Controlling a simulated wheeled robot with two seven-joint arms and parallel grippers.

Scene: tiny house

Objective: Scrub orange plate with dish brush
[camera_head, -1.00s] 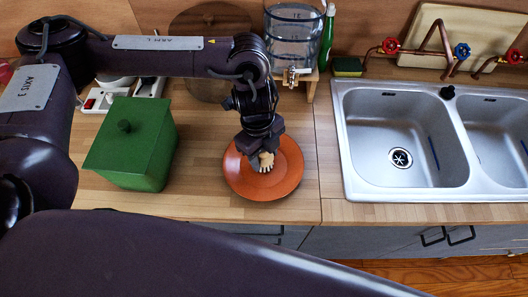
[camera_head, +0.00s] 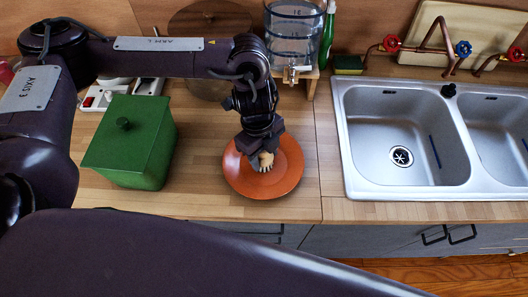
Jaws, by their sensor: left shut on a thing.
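The orange plate (camera_head: 285,180) lies flat on the wooden counter, left of the sink. My right gripper is not in view.
A green lidded box (camera_head: 132,143) stands left of the plate. A water dispenser (camera_head: 294,40) on a wooden stand is behind it. A steel double sink (camera_head: 345,150) with copper taps is to the right. Bare counter (camera_head: 210,200) lies around the plate.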

